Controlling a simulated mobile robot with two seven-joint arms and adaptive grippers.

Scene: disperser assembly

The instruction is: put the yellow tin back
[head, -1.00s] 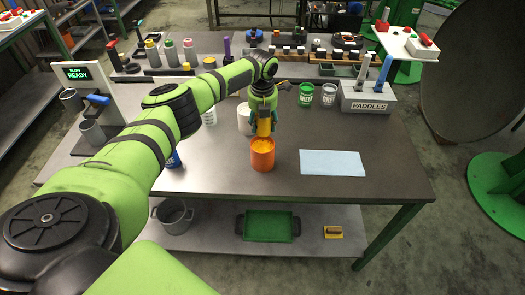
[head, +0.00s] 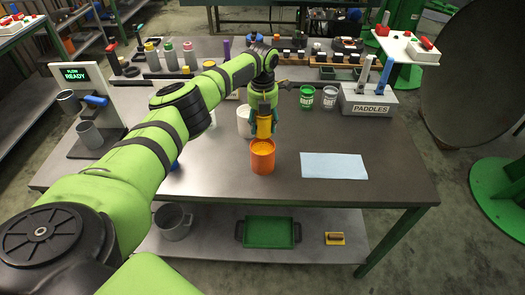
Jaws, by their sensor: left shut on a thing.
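The yellow tin (head: 264,127) is in my left gripper (head: 264,118), whose fingers are shut around its sides. The tin is just above and behind the rim of an orange pot (head: 262,160) on the table. Whether the tin touches the rim, and how far it is tilted, I cannot tell. The pot holds something yellow-orange. My right gripper is not in view.
A white container (head: 244,120) stands close left of the gripper. Green (head: 307,97) and grey (head: 330,97) tins stand behind right, beside the paddles block (head: 368,101). A pale blue sheet (head: 333,166) lies right of the pot on the bare table (head: 400,180).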

